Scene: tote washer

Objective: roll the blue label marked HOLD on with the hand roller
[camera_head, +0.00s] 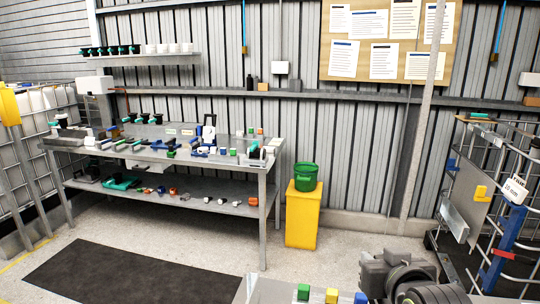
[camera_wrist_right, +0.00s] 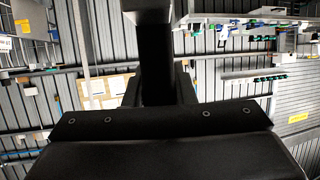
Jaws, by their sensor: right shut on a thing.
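My right gripper (camera_head: 376,272) is at the bottom right of the head view, dark and partly cut off by the frame edge. In the right wrist view my right gripper (camera_wrist_right: 158,88) is shut on a dark upright thing (camera_wrist_right: 155,45); I cannot tell whether it is the hand roller. Blue items lie among others on the workbench, but no label text reading HOLD can be made out. My left gripper is not in view.
A grey workbench (camera_head: 222,164) with a lower shelf stands at the left, crowded with small parts. A green bucket (camera_head: 306,177) sits on a yellow stand (camera_head: 302,218). Green, yellow and blue blocks (camera_head: 332,295) are at the bottom edge. A wire cage (camera_head: 500,190) stands right.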

